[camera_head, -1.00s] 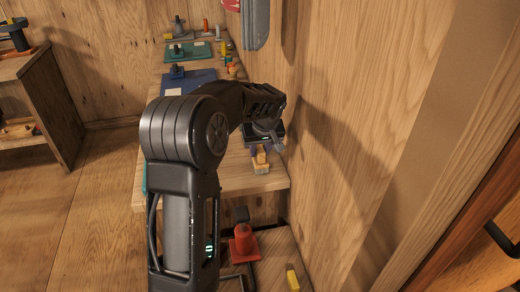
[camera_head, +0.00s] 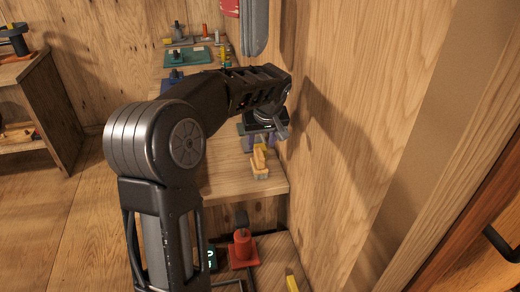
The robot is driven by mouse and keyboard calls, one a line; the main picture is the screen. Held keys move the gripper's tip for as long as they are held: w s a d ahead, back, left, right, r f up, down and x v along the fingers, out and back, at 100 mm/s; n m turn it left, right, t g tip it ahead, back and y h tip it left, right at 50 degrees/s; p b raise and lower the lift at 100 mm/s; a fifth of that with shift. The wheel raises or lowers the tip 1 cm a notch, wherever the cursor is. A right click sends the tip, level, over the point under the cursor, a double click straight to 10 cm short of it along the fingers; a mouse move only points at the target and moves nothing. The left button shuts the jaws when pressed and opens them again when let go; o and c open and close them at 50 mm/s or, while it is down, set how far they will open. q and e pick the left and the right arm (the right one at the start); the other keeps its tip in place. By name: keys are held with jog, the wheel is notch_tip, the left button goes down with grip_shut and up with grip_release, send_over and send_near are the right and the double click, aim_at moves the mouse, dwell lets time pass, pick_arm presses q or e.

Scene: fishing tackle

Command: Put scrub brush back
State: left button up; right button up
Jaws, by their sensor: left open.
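A small tan block with a yellow upper part (camera_head: 260,169), which looks like the scrub brush, sits near the front right corner of the wooden workbench (camera_head: 225,176). My left gripper (camera_head: 266,136) points down over the bench, close to the wall and just behind the brush. It is open. It appears apart from the brush, though my arm and the small size hide the exact gap. My right gripper is out of view.
A wooden wall (camera_head: 340,130) runs close along the right side of my left arm. Teal tool stands (camera_head: 188,57) are farther back on the bench. An orange-red cone-shaped object (camera_head: 243,246) stands on a lower surface. A grey object (camera_head: 255,27) hangs on the wall.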

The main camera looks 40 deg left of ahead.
pick_arm(q)
jog(key=v, duration=0.4)
dwell(0.8)
